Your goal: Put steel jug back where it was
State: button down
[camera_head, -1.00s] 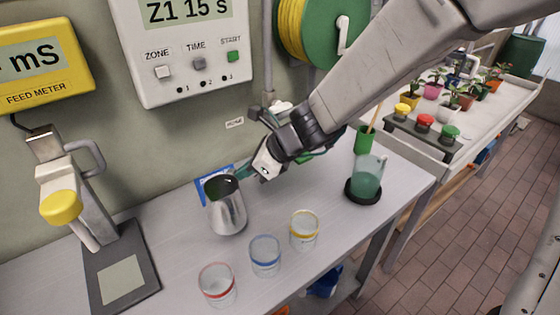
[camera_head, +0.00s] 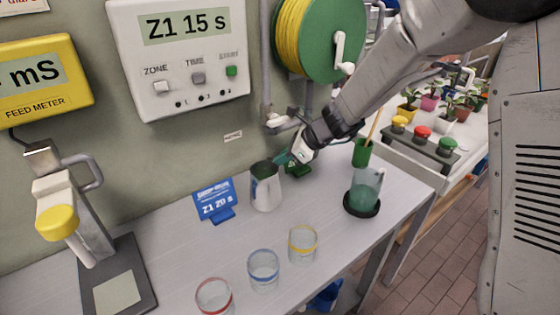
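The steel jug (camera_head: 266,190) is upright toward the back of the bench, by the wall, right of a blue card. My gripper (camera_head: 284,159) is at the jug's upper right side, its green fingers by the rim. It appears shut on the jug's right side, but the grip itself is mostly hidden. I cannot tell whether the jug's base touches the bench or hangs just above it.
The blue card (camera_head: 214,202) reads Z1 20 s. Cups with red (camera_head: 214,296), blue (camera_head: 263,270) and yellow (camera_head: 302,244) rims stand in front. A green-tinted jug (camera_head: 365,190) sits on a black base at right. The bench (camera_head: 180,255) is clear at centre left.

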jog(key=shift+f, duration=0.3)
jog(key=c, duration=1.6)
grip_release()
jog(key=shift+c, duration=0.2)
